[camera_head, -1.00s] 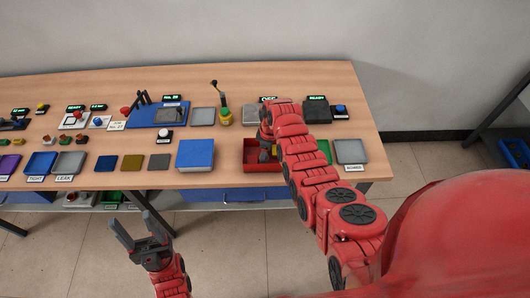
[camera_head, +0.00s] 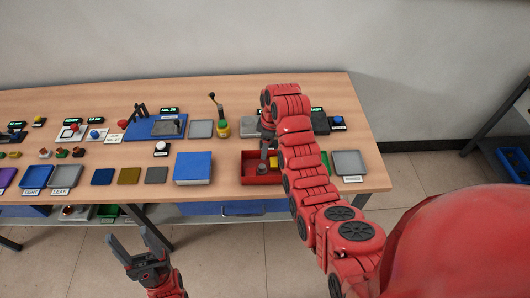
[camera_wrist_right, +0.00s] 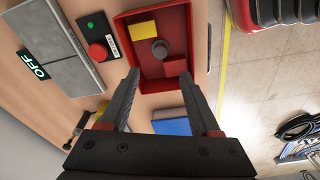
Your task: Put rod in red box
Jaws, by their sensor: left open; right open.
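The red box (camera_head: 250,176) stands near the table's front edge; the right wrist view shows it from above (camera_wrist_right: 127,65). A grey round-topped piece (camera_wrist_right: 160,48), apparently the rod seen end-on, is inside the box, beside a yellow block (camera_wrist_right: 143,30) and a red block (camera_wrist_right: 175,66). Its lower part is hard to make out. My right gripper (camera_wrist_right: 160,75) is open and empty above the box, with the grey piece seen beyond and between its fingertips. In the head view my right arm hides part of the box. My left gripper (camera_head: 133,236) is open and empty in front of the table.
A blue block (camera_head: 193,168) stands left of the box. A grey tray (camera_head: 348,163) is to its right. Behind are a yellow-green lever device (camera_head: 221,125) and a grey plate (camera_head: 201,129). Several coloured plates and buttons lie along the left of the table.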

